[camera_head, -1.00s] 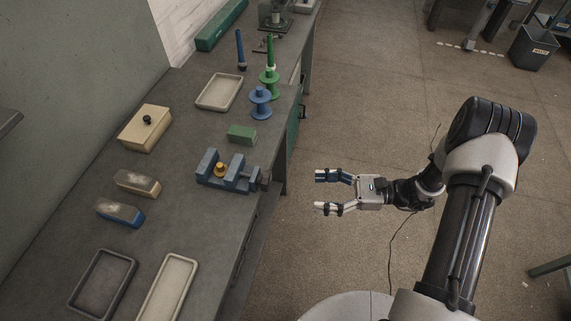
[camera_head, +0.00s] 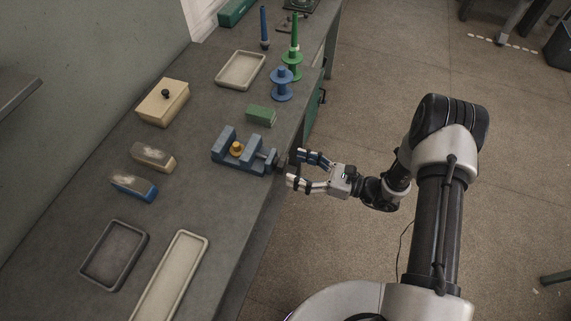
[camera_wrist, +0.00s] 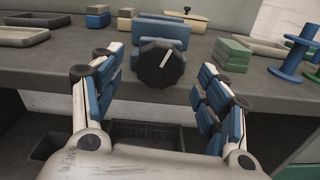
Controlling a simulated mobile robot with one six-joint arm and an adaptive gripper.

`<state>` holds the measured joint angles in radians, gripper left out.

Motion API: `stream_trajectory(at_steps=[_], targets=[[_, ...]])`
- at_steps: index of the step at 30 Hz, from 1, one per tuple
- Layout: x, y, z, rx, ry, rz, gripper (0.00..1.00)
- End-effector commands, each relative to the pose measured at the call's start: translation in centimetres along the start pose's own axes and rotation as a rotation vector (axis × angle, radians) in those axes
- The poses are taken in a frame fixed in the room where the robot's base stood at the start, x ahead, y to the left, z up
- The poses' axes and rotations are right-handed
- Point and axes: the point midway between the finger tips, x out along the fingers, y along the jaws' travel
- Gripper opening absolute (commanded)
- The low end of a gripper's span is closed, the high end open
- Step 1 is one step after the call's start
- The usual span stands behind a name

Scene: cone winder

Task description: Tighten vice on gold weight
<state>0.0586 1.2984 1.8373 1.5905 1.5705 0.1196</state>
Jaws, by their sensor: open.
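The blue vice (camera_head: 226,150) lies on the bench near its right edge in the head view. The gold weight (camera_head: 237,149) sits between its jaws; whether both jaws touch it I cannot tell. The vice's dark knob (camera_head: 281,161) points toward my gripper (camera_head: 302,170), which is open and empty just off the bench edge. In the wrist view the black faceted knob (camera_wrist: 160,64) with a pale line shows between and beyond the open fingers of my gripper (camera_wrist: 160,95), with the blue vice (camera_wrist: 163,30) behind it. The gold weight is hidden there.
A green block (camera_head: 261,115), a blue spool (camera_head: 282,84) and a green spool (camera_head: 293,62) stand farther along the bench. Two brushes, a lidded box (camera_head: 163,102) and several trays lie to the left and front.

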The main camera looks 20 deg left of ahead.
Motion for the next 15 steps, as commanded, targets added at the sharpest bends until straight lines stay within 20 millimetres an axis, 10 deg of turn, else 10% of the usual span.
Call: stream_trajectory(at_steps=[15], targets=[[4.4, 0.0, 0.0, 0.001, 0.000, -0.001, 0.68]])
